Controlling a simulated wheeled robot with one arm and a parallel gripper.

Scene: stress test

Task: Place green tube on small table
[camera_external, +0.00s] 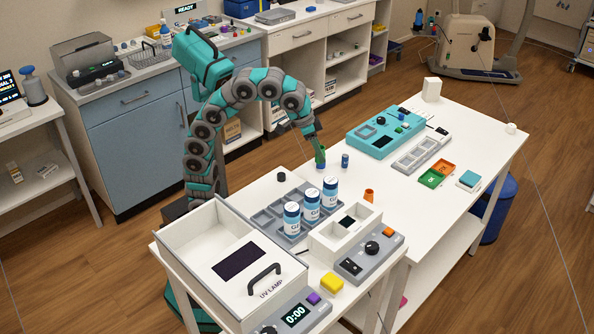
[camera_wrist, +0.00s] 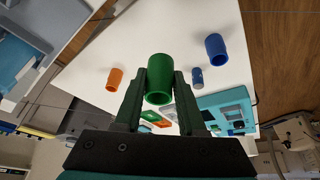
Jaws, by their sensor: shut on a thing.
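The green tube (camera_external: 320,155) is upright between the fingers of my gripper (camera_external: 319,147), over the left part of the long white table (camera_external: 450,150). In the wrist view my gripper (camera_wrist: 159,88) is shut on the green tube (camera_wrist: 159,72), with one dark finger on each side. I cannot tell how far its lower end is above the tabletop. A white table (camera_external: 345,294) with the UV lamp box adjoins the long one at the front, and another white table (camera_external: 40,125) stands at the far left. I cannot tell which is the small table.
A blue-grey tube (camera_external: 345,160) stands close right of the green tube; an orange tube (camera_external: 369,196) stands nearer the front. The wrist view also shows a blue tube (camera_wrist: 215,47). A grey rack (camera_external: 264,218) with white bottles is at front left. Bare tabletop lies around the tubes.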

